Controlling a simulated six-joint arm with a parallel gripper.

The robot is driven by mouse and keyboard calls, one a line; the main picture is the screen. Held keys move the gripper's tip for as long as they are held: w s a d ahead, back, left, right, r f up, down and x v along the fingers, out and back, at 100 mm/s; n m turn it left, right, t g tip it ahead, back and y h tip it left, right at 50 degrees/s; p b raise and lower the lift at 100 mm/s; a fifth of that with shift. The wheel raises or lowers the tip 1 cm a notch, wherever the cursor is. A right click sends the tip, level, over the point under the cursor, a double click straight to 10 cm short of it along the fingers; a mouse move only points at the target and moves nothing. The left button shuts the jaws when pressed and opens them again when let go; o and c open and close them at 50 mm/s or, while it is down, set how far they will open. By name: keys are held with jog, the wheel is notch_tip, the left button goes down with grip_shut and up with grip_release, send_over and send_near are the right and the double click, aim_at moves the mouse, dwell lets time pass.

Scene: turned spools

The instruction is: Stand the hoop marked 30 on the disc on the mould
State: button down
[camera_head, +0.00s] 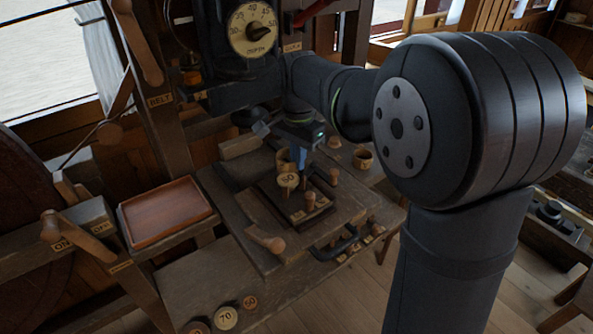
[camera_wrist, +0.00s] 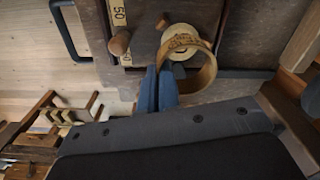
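My gripper (camera_head: 300,157) has blue fingers and is over the mould. In the wrist view the fingers (camera_wrist: 158,88) are close together at the left edge of a tan wooden hoop (camera_wrist: 204,80), and they appear to pinch its wall. In the head view an orange-tan part of the hoop (camera_head: 284,161) shows beside the fingers. I cannot read its number clearly. A pale round disc (camera_head: 288,181) marked 50 is below it on the dark square mould (camera_head: 310,220). In the wrist view the disc (camera_wrist: 180,29) is partly behind the hoop; whether they touch I cannot tell.
Wooden pegs (camera_head: 310,200) stand on the mould near the disc. A wooden handle (camera_head: 265,239) and a black bar handle (camera_head: 335,243) lie in front. A brown tray (camera_head: 166,210) is at the left. Numbered round pieces (camera_head: 227,317) are at the front, and a small cup (camera_head: 362,157) is behind right.

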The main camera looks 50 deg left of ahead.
aim_at(297, 183)
jog(key=shift+s+a+f, duration=0.1)
jog(key=shift+a+f, duration=0.05)
jog(key=shift+f, duration=1.95)
jog(key=shift+f, duration=0.25)
jog(key=c, duration=1.7)
grip_release()
notch_tip(297, 183, up, 13)
jog(key=shift+f, duration=0.2)
jog(key=shift+f, duration=0.15)
